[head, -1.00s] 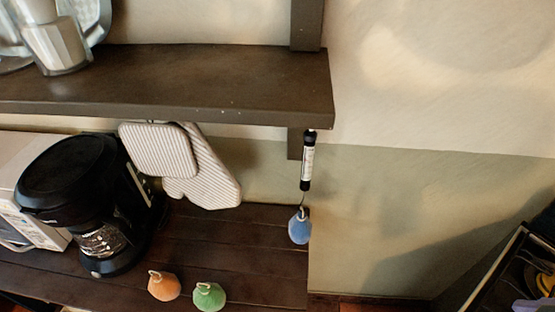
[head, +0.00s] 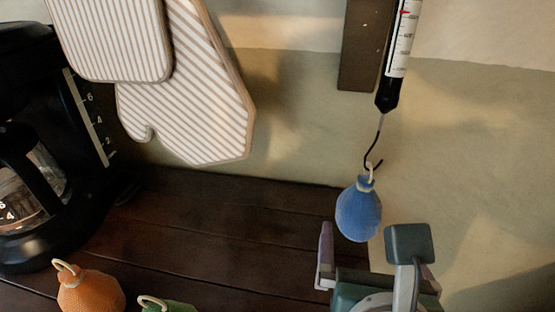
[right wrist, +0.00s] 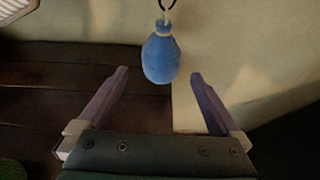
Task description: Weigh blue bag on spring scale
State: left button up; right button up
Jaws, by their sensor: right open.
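The blue bag (head: 358,211) hangs by its cord loop from the hook of the spring scale (head: 399,50). The scale hangs upright, with a red mark near its top edge in the head view. My right gripper (head: 372,243) is open just below the blue bag and nearer to me. In the right wrist view the bag (right wrist: 160,58) hangs freely beyond and between the spread fingers (right wrist: 158,76), with nothing held. My left gripper is not in view.
An orange bag (head: 90,293) and a green bag (head: 166,305) sit on the dark wooden counter (head: 240,215). A black coffee maker (head: 40,130) stands at left. A striped oven mitt (head: 205,95) and pad (head: 110,40) hang behind. The counter below the mitt is clear.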

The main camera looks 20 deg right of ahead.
aim_at(363, 205)
jog(key=shift+w+d+f, duration=0.15)
jog(key=shift+w+d, duration=0.05)
jog(key=shift+w, duration=0.15)
jog(key=b+x, duration=0.1)
jog(key=x, duration=0.7)
jog(key=shift+w+d+f+b, duration=0.1)
jog(key=shift+w+d+b, duration=0.15)
jog(key=shift+w+b, duration=0.05)
jog(key=shift+c, duration=0.2)
jog(key=c, duration=0.7)
grip_shut()
jog(key=shift+s+r+p, duration=0.3)
jog(key=shift+r+p, duration=0.35)
jog(key=shift+p, duration=0.25)
jog(key=shift+r, duration=0.1)
